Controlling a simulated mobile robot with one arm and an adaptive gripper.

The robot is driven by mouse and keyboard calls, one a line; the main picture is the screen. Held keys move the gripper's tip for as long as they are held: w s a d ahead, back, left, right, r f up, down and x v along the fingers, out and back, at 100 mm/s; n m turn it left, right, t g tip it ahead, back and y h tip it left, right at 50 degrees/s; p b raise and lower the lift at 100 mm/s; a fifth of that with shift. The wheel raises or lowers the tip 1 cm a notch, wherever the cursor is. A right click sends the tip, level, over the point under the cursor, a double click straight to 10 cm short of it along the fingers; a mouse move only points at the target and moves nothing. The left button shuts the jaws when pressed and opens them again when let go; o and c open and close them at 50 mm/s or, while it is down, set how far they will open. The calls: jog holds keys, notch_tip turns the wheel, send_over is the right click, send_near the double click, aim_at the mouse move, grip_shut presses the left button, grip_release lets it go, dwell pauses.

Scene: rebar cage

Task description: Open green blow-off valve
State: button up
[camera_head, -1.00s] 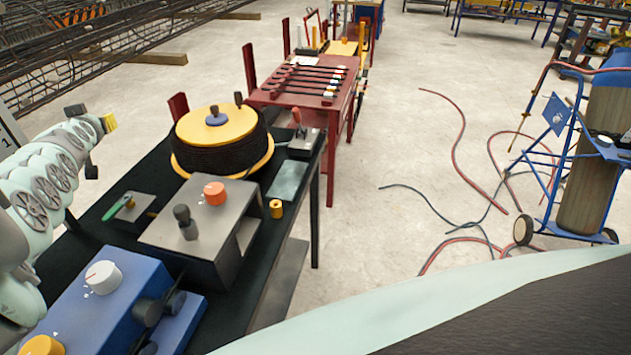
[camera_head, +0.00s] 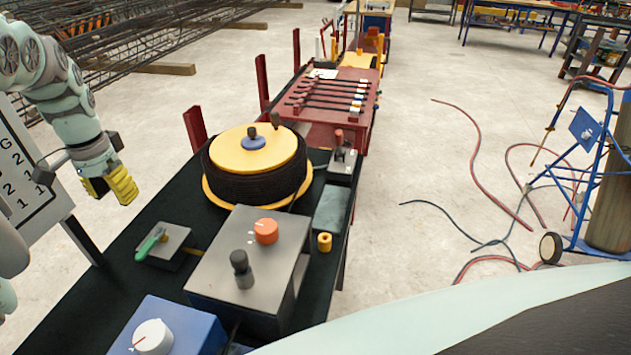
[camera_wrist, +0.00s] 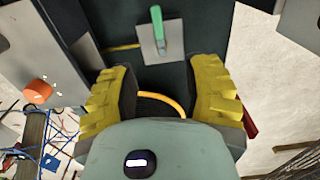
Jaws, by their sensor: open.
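The green blow-off valve handle (camera_head: 150,243) sits on a small grey plate (camera_head: 172,238) on the black table, left of the grey control box. In the wrist view the green handle (camera_wrist: 158,30) points up the picture from its grey plate (camera_wrist: 173,50), just beyond the fingertips. My gripper (camera_head: 112,188) has yellow ridged fingers and hangs above the table's left edge, behind and to the left of the valve, apart from it. In the wrist view my gripper (camera_wrist: 166,88) is open and empty, its two fingers spread either side below the plate.
A grey box (camera_head: 215,265) with an orange knob (camera_head: 265,231) and a black lever (camera_head: 241,268) stands right of the valve. A blue box (camera_head: 185,325) is in front. A black coil with a yellow top (camera_head: 225,155) stands behind. A sign board (camera_head: 25,170) is at left.

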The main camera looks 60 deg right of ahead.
jog(key=b, duration=0.3)
send_over(146, 248)
notch_tip(146, 248, down, 7)
jog(key=f, duration=0.7)
jog(key=shift+d+f, duration=0.2)
jog(key=shift+f, duration=0.15)
jog(key=shift+a+f, duration=0.15)
jog(key=shift+f, duration=0.5)
grip_shut()
